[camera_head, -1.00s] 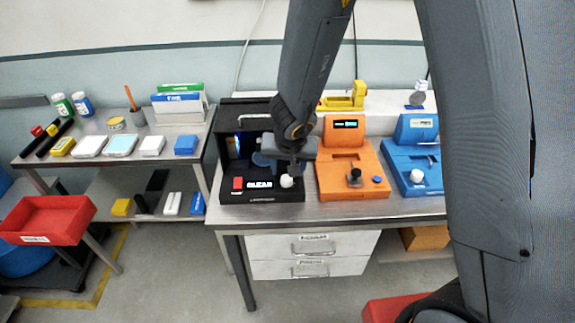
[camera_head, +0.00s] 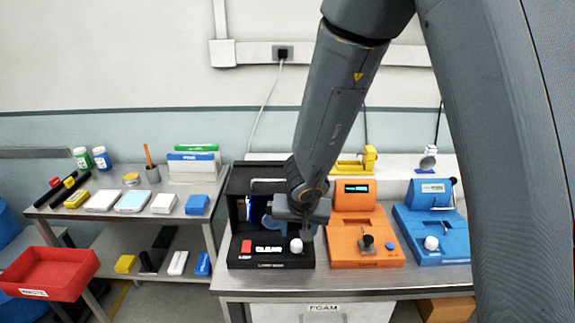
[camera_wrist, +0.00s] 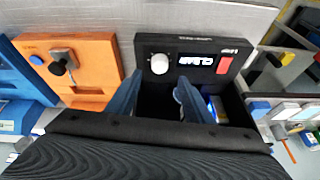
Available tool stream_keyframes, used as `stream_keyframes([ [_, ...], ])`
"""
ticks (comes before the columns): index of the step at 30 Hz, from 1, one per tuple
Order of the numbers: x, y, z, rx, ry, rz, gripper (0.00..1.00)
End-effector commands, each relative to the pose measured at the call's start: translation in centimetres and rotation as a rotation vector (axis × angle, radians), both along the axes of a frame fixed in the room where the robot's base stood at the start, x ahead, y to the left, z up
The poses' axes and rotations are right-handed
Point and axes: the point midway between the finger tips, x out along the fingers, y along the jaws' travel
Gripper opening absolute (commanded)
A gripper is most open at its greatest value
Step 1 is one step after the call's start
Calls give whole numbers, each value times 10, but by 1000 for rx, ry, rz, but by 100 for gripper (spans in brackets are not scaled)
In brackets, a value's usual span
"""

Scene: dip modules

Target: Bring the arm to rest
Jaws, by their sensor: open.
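My gripper (camera_wrist: 158,98) is open and empty in the wrist view, with its two blue fingers spread over the black module. In the head view my gripper (camera_head: 306,226) hangs in front of the black module (camera_head: 240,182), close above its white knob (camera_head: 296,245). The black module's front panel carries a red button (camera_head: 246,246) and a lit display (camera_head: 269,249); the wrist view shows the display reading "CLEAR" (camera_wrist: 197,61). Part of the module's inside is hidden by my arm and gripper.
An orange module (camera_head: 365,228) and a blue module (camera_head: 431,222) stand to the right on the same bench (camera_head: 330,286). A side table (camera_head: 125,210) at left holds bottles, boxes and cases. A red tray (camera_head: 48,272) is at the lower left.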

Motion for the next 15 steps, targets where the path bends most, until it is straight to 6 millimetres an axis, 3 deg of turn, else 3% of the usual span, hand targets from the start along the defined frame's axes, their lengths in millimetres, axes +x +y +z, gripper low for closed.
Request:
stream_keyframes([
  [8,3,-14,0,81,-28,62,47],
  [15,-27,-41,-8,129,34,133,47],
])
